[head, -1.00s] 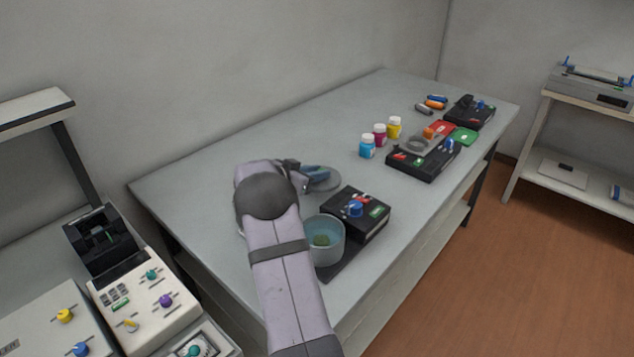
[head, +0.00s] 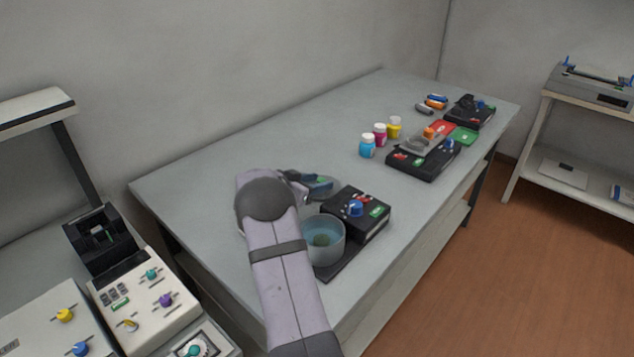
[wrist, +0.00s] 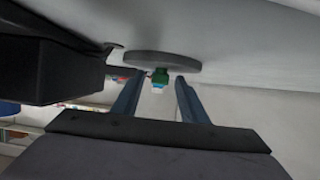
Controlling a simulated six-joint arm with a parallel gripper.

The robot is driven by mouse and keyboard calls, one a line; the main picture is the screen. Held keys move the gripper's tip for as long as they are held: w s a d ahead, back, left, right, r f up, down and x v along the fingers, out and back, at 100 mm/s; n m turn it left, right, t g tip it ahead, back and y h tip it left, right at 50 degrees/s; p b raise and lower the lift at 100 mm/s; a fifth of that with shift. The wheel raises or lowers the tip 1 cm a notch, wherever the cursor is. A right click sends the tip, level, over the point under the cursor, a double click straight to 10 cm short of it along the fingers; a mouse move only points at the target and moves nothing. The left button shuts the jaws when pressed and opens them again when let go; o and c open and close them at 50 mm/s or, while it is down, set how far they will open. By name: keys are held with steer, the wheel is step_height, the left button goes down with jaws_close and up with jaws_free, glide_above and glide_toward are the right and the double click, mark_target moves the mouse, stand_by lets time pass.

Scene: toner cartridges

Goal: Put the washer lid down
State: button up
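The washer lid (head: 331,189) is a grey disc behind the washer cup, level at the table top. In the wrist view, which looks upside down, the lid (wrist: 150,62) appears flat against or very near the table surface. Its green knob (wrist: 160,76) stands between my gripper's fingers. My gripper (wrist: 162,80) is open, with a visible gap on each side of the knob. The washer cup (head: 337,240) is open, with bluish liquid and a green thing inside. My arm hides part of the cup's left side.
A black unit (head: 362,213) with a blue knob stands right of the cup. Cyan (head: 367,148), magenta (head: 379,137) and yellow (head: 394,129) bottles stand farther back. Another black unit (head: 424,160) lies beyond. The table's left and back area (head: 240,145) is clear.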

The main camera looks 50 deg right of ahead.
steer(key=shift+r, duration=0.15)
steer(key=shift+a+r, duration=0.1)
steer(key=shift+a, duration=0.1)
steer(key=v, duration=1.1)
steer(key=shift+a+r, duration=0.1)
steer(key=shift+a, duration=0.2)
